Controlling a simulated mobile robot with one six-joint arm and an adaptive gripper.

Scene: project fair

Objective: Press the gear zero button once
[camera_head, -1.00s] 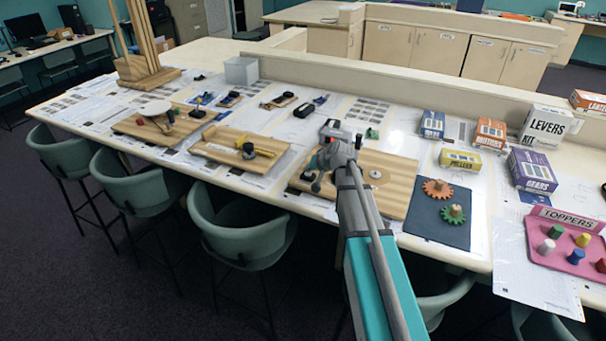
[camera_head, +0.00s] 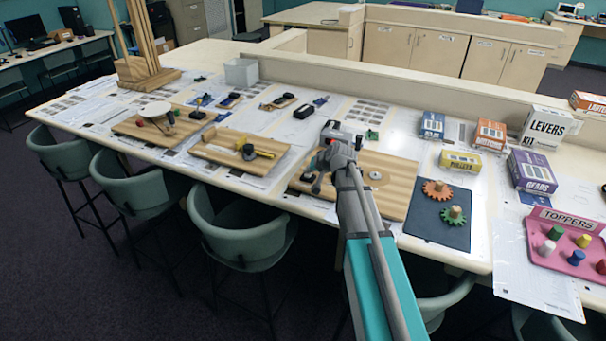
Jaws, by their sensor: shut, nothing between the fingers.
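My gripper (camera_head: 318,184) is over the left part of a wooden board (camera_head: 397,190) at the middle of the table. Its fingers look small and dark and are shut with nothing between them. I cannot tell whether the fingertips touch the board. A round grey disc (camera_head: 376,175) sits on the board to the right of my wrist. I cannot make out a button labelled gear zero; my gripper and wrist cover part of the board. An orange gear (camera_head: 437,188) and a green gear (camera_head: 453,215) lie on a dark blue mat (camera_head: 425,222) to the right.
Boxes stand at the right, including a yellow one (camera_head: 460,162), a purple GEARS box (camera_head: 532,171) and a white LEVERS KIT box (camera_head: 547,126). A pink TOPPERS tray (camera_head: 540,262) is at far right. Another wooden board (camera_head: 215,152) lies left. Green chairs (camera_head: 240,235) line the front edge.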

